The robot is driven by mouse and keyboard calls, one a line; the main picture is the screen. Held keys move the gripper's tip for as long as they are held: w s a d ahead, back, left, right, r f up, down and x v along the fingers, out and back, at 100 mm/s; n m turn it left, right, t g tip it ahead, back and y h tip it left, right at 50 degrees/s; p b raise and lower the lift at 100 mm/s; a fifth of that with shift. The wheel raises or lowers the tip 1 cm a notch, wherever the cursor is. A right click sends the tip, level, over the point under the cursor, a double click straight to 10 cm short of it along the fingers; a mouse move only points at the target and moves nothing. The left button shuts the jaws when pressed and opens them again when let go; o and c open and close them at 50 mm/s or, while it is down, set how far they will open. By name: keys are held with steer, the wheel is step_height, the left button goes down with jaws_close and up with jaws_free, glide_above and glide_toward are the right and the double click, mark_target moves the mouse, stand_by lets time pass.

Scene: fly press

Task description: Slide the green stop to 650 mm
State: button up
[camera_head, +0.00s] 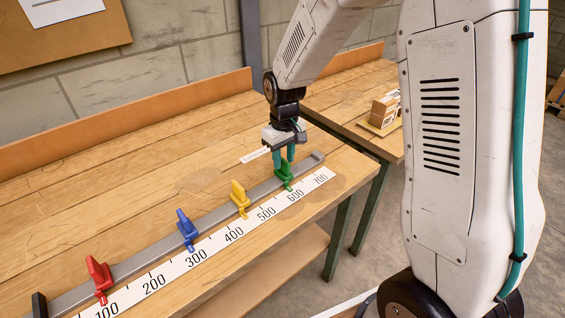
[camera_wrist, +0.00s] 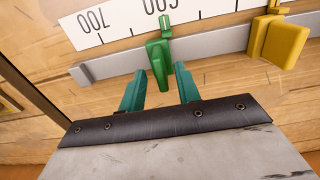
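The green stop (camera_head: 284,172) sits on the grey rail (camera_head: 219,206), with its pointer near the 600 mark of the white scale (camera_head: 211,243). In the wrist view, the green stop (camera_wrist: 158,62) lies between the tips of my gripper's teal fingers. My gripper (camera_head: 284,154) points down over the stop. The wrist view shows my gripper (camera_wrist: 160,78) open, one finger on each side of the stop with visible gaps. The 700 mark (camera_wrist: 97,18) is to the left of the stop there.
The blue stop (camera_head: 187,229) is near 300 and the red stop (camera_head: 100,278) near 100. The rail is clear from the green stop to its end (camera_head: 318,157). A second table holds a brown block (camera_head: 384,112).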

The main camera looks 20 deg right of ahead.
steer(key=shift+f, duration=1.1)
steer(key=shift+c, duration=0.3)
jaws_close()
steer(key=shift+w+d, duration=0.25)
steer(key=shift+d, duration=0.55)
steer(key=shift+w+d, duration=0.25)
steer(key=shift+d, duration=0.55)
steer(key=shift+w+d, duration=0.25)
steer(key=shift+d, duration=0.55)
steer(key=shift+o, duration=0.3)
jaws_free()
